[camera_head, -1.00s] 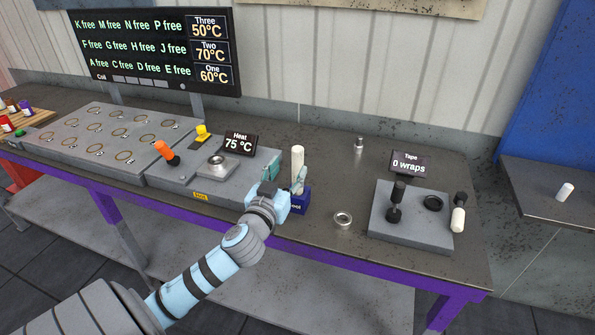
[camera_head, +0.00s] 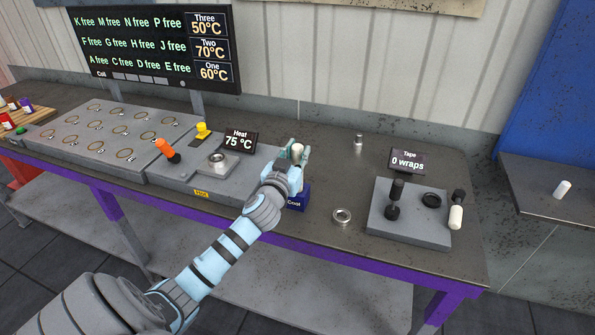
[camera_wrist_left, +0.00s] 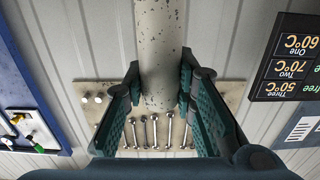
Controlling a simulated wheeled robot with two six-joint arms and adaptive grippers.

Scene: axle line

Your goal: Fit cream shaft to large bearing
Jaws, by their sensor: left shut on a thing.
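The cream shaft (camera_head: 298,151) stands roughly upright above the blue Cool block (camera_head: 298,199); its lower part is hidden by my gripper. My left gripper (camera_head: 299,158) is shut on the shaft near its top end. In the left wrist view the speckled shaft (camera_wrist_left: 160,50) lies between the two green finger pads (camera_wrist_left: 163,100). A silver bearing ring (camera_head: 342,216) lies flat on the bench right of the block. Another metal ring (camera_head: 217,158) sits on the heater. I cannot tell which ring is the large bearing. My right gripper is not in view.
The heater (camera_head: 190,182) reads 75 °C and stands left of the block. A grey tape station (camera_head: 410,232) with black posts is at right, beside a black-and-white cylinder (camera_head: 457,212). A small metal part (camera_head: 358,141) stands at the back. The bench between is clear.

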